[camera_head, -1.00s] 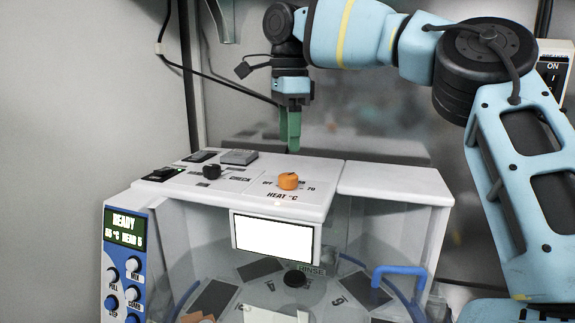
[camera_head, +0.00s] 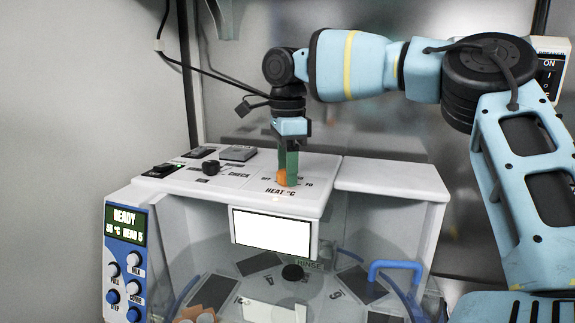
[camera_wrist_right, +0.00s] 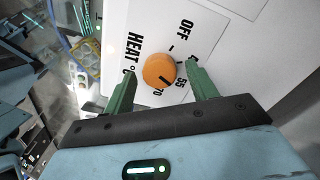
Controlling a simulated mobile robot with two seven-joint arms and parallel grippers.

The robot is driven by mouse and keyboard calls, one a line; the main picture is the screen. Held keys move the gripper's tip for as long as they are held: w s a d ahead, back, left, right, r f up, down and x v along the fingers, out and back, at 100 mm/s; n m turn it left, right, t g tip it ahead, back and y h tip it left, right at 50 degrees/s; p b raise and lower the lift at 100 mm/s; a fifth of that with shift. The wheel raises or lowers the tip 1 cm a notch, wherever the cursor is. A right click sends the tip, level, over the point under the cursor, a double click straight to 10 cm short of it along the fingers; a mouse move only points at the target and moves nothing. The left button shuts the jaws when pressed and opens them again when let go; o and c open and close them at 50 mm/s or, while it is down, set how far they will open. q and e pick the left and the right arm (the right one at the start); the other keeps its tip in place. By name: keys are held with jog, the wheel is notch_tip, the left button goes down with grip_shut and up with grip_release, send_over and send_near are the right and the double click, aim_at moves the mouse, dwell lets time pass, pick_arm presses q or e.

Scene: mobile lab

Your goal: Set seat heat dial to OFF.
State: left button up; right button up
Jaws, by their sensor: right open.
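The seat heat dial is an orange knob (camera_wrist_right: 159,70) on the white top panel of the machine, labelled HEAT °C with OFF, 55 and 70 marks. In the right wrist view its dark pointer line lies toward the 55 and 70 side, away from OFF. In the head view the orange dial (camera_head: 282,177) is partly hidden by a green finger. My right gripper (camera_head: 288,180) points down at the dial. In the wrist view my right gripper (camera_wrist_right: 162,88) is open, its green fingers on either side of the dial with gaps visible. My left gripper is not in view.
A black CHECK knob (camera_head: 211,168), a grey block (camera_head: 238,153) and a black switch (camera_head: 161,170) sit left of the dial. A READY display (camera_head: 125,224) with blue and white knobs is at front left. A breaker box (camera_head: 549,75) is at back right.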

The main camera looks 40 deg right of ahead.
jog(key=c, duration=1)
jog(key=shift+n, duration=0.4)
jog(key=n, duration=0.3)
jog(key=shift+n, duration=0.4)
jog(key=n, duration=0.5)
jog(key=shift+w+n, duration=0.1)
jog(key=shift+n, duration=0.2)
jog(key=n, duration=0.9)
jog(key=shift+n, duration=0.5)
